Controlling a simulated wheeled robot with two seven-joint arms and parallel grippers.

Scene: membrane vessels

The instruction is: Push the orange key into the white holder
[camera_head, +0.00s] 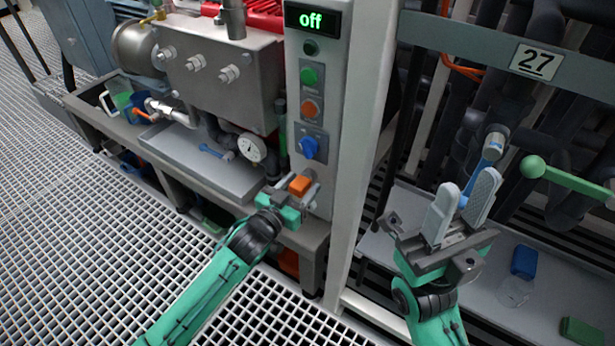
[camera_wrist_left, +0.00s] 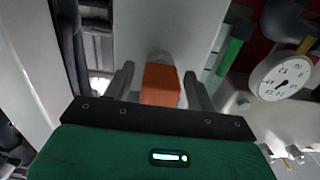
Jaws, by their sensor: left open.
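The orange key (camera_head: 299,186) is a small block at the lower part of the grey control panel (camera_head: 320,110). My left gripper (camera_head: 300,192) is open around it. In the left wrist view the key (camera_wrist_left: 161,85) sits between the two fingers, with gaps on both sides. My right gripper (camera_head: 463,207) is open and empty, fingers pointing up, at the right.
The panel has an "off" display (camera_head: 311,20), a green button (camera_head: 308,75), an orange button (camera_head: 310,107) and a blue knob (camera_head: 309,146). A pressure gauge (camera_head: 252,148) is left of the panel. A green lever (camera_head: 565,178) is near my right gripper. Grating floor is clear at left.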

